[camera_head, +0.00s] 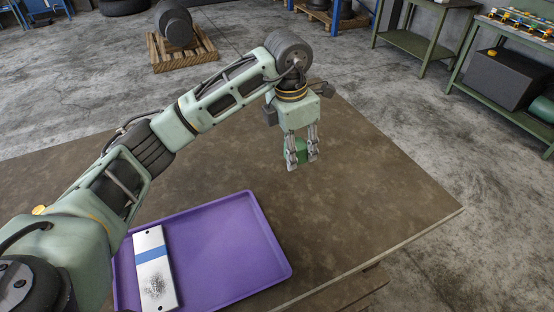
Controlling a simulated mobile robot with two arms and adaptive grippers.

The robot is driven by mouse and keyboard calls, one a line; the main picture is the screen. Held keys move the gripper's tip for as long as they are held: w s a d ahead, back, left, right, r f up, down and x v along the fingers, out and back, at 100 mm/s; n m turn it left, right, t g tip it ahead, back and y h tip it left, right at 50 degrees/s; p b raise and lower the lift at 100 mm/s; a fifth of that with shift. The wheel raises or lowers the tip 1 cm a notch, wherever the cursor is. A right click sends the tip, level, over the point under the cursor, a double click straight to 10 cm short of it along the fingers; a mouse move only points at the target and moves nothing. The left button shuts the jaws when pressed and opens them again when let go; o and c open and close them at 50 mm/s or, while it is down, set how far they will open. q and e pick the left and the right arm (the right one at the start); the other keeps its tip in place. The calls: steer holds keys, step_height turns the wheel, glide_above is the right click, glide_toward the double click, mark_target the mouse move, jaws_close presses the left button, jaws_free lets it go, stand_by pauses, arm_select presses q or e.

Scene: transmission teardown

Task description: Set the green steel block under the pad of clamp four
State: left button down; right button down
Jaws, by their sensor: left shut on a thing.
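My left gripper (302,160) reaches in from the left and points down over the brown table. It is shut on a green block (299,147), which shows between and behind its fingers. The fingers hide part of the block. The block looks close to the tabletop, but I cannot tell whether it touches it. No clamp or clamp pad shows that I can make out. My right gripper is not in view.
A purple tray (233,237) lies at the table's front, with a silver plate with a blue band (152,268) in it. The brown table (382,196) is bare right of the gripper. Green workbenches (420,41) stand on the floor beyond, with a pallet (182,56) at the back.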

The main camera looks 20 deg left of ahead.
arm_select(q)
steer(key=shift+w+d+r+b, duration=0.2)
steer(key=shift+d+r, duration=0.25)
steer(key=shift+d, duration=0.15)
steer(key=shift+w+d+r+b, duration=0.15)
steer(key=shift+d+r, duration=0.25)
steer(key=shift+d, duration=0.2)
steer(key=m, duration=0.1)
steer(key=s+m, duration=0.1)
steer(key=m, duration=0.1)
steer(key=shift+s+a+f, duration=0.15)
steer(key=shift+s+a, duration=0.05)
steer(key=shift+s, duration=0.1)
steer(key=s+a+f+m, duration=0.1)
steer(key=s+m, duration=0.4)
steer(key=m, duration=0.2)
steer(key=s+a+f+m+g, duration=0.1)
steer(key=s+f+m, duration=0.1)
steer(key=s+m, duration=0.4)
steer(key=s+a+f+m+g, duration=0.1)
steer(key=s+m, duration=0.5)
steer(key=m, duration=0.4)
steer(key=shift+s+f+y, duration=0.2)
steer(key=shift+f+y, duration=0.15)
steer(key=shift+y, duration=0.05)
steer(key=shift+s+a+f+m, duration=0.1)
steer(key=shift+s+f+m, duration=0.05)
steer(key=shift+s+m, duration=0.65)
steer(key=shift+w, duration=0.1)
